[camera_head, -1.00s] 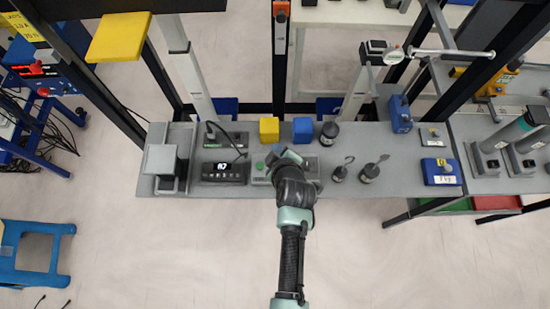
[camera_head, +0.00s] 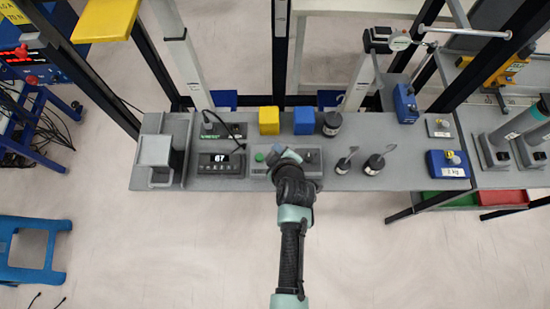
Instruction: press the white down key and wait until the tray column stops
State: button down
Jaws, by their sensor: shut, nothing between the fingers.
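A grey control box (camera_head: 312,160) lies on the grey bench, with a round green button (camera_head: 259,157) showing on its left part. My gripper (camera_head: 279,154) is over the middle of this box, its tip low against or just above the top face. It is shut and holds nothing. I cannot make out the white down key; my gripper covers that part of the box. Whether the tip touches a key cannot be told. A black display unit (camera_head: 218,168) left of the box shows lit digits that look like 67. I cannot tell which upright is the tray column.
Yellow (camera_head: 269,121) and blue (camera_head: 303,121) blocks and a dark weight (camera_head: 332,124) stand behind the box. Two hooked dark weights (camera_head: 374,164) stand to its right. A grey stand (camera_head: 162,152) is at the bench's left end. A yellow plate (camera_head: 104,18) overhangs at upper left.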

jog(key=shift+f+b, duration=1.15)
jog(key=shift+f, duration=0.55)
dwell(0.6)
jog(key=shift+f+b, duration=0.45)
jog(key=shift+b, duration=0.1)
